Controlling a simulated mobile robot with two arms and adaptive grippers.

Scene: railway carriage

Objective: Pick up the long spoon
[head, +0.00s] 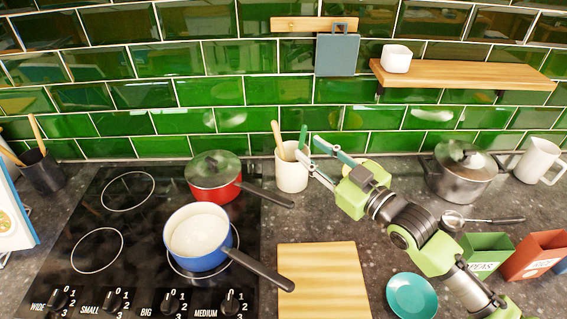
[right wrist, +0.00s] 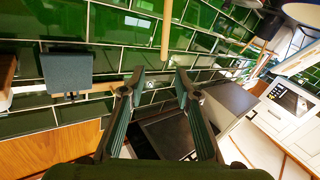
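A white crock (head: 291,172) stands by the tiled wall, right of the hob. A long wooden-handled utensil (head: 278,141) leans in it, with a green one (head: 303,136) beside it; their lower ends are hidden. A metal spoon or small ladle (head: 485,220) lies on the counter at right. I cannot tell which is the long spoon. My right gripper (head: 312,147) is at the crock's upper right, fingers apart. In the right wrist view a wooden handle (right wrist: 167,32) shows beyond the open fingertips (right wrist: 159,76), not held. My left gripper is out of view.
A blue pot of white liquid (head: 199,238) and a red lidded pan (head: 214,177) are on the hob, handles pointing right. A wooden board (head: 324,280), teal plate (head: 412,295), lidded grey pot (head: 462,177) and green bin (head: 484,257) occupy the counter. A wall shelf (head: 465,74) juts out above.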

